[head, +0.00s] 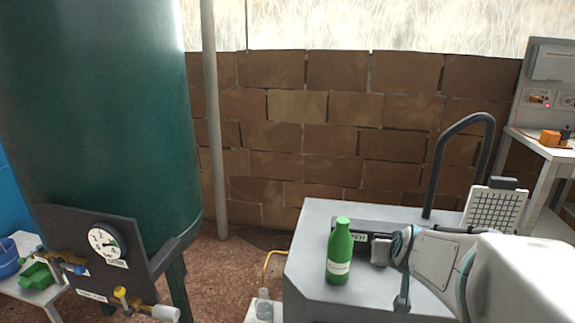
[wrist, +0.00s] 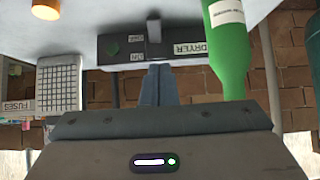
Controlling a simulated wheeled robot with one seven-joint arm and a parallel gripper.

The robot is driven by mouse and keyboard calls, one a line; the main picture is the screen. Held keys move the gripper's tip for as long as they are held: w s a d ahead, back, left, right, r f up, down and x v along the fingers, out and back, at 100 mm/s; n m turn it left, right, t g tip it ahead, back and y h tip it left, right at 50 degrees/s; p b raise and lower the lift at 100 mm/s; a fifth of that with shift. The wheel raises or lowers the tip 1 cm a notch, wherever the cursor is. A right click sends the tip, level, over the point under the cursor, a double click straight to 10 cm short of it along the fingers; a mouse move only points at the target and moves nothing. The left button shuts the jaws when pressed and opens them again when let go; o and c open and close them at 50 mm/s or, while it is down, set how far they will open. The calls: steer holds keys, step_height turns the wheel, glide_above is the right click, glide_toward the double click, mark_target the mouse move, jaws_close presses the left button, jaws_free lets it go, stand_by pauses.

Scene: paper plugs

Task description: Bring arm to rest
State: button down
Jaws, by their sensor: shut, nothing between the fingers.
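My gripper (wrist: 160,70) shows in the wrist view with its two grey-blue fingers together and nothing between them. The fingers point toward a dark box with white labels (wrist: 120,48); I cannot tell whether they touch it. In the head view my arm reaches in from the right, over a grey table (head: 310,270). Its end is close to the dark box (head: 350,226) there, and the fingertips are hard to make out. A green bottle with a white label (head: 339,252) stands upright just left of the arm's end; it also shows in the wrist view (wrist: 228,50).
A white grid panel (head: 492,211) and a dark curved pipe (head: 440,165) stand behind my arm. A green tank with a gauge (head: 105,240) fills the left. A clear bottle (head: 264,306) stands low in front. A bench (head: 540,148) is at the far right.

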steer(key=s+a+r+n+g+y+p, duration=0.1)
steer(key=s+a+r+g+p, duration=0.2)
steer(key=s+a+r+p, duration=0.3)
steer(key=s+a+r+n+g+y+p, duration=0.1)
steer(key=s+a+r+n+g+p, duration=0.1)
steer(key=s+a+r+p, duration=0.5)
step_height(320, 180, up, 4)
steer(key=s+g+p, duration=0.1)
steer(key=s+p, duration=0.2)
steer(key=p, duration=0.3)
steer(key=shift+y, duration=0.3)
steer(key=shift+w+d, duration=0.1)
steer(key=shift+d, duration=0.1)
